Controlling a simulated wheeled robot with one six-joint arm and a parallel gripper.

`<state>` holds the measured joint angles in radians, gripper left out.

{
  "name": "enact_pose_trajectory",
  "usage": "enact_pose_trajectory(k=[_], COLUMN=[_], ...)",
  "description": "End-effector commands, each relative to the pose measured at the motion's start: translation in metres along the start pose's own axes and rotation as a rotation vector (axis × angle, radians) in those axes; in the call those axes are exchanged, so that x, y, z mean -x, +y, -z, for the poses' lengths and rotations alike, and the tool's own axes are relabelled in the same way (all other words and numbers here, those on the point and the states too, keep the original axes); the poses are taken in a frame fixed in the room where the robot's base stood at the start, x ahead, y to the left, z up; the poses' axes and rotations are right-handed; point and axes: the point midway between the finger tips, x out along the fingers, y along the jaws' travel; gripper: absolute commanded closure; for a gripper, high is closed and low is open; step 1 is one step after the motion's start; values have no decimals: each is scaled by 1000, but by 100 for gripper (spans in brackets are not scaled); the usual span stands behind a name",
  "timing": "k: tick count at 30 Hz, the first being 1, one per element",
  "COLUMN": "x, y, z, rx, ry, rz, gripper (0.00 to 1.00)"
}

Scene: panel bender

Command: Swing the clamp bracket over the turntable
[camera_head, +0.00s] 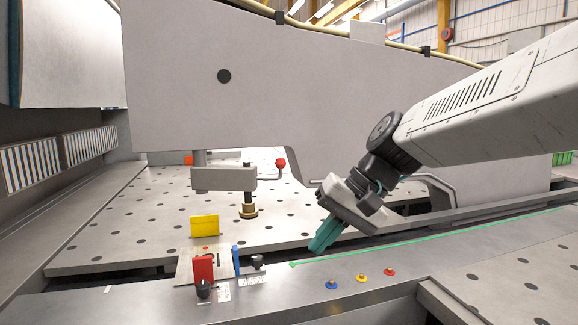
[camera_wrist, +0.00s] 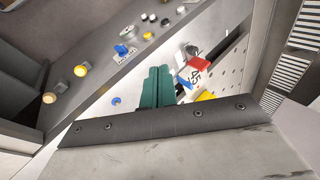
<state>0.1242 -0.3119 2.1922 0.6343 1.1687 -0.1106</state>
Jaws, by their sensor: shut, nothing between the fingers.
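The clamp bracket (camera_head: 224,178) is a grey horizontal arm on a short post in the head view. A vertical spindle with a brass-coloured foot (camera_head: 249,210) hangs from its right end, and a red ball (camera_head: 281,164) tops a lever at its right. The perforated grey table (camera_head: 120,235) lies below it; I cannot tell which part is the turntable. My gripper (camera_head: 322,240), with green fingers, is shut and empty to the right of the bracket and apart from it. The wrist view shows the same shut fingers (camera_wrist: 157,87); the bracket is not clearly seen there.
A yellow block (camera_head: 204,226), a red block (camera_head: 203,269) and a blue piece (camera_head: 236,260) stand at the table's front edge. Blue, yellow and red buttons (camera_head: 361,278) sit on the front rail. A large grey machine body (camera_head: 330,90) rises behind the bracket.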

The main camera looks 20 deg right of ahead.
Motion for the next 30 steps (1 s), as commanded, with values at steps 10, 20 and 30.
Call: enact_pose_trajectory(k=[10,20,30], x=[8,22,25], y=[-31,23,32], z=[249,400,417], rx=[-319,-525,-551], ry=[203,401,430], rz=[549,866,908], gripper=[100,100,100])
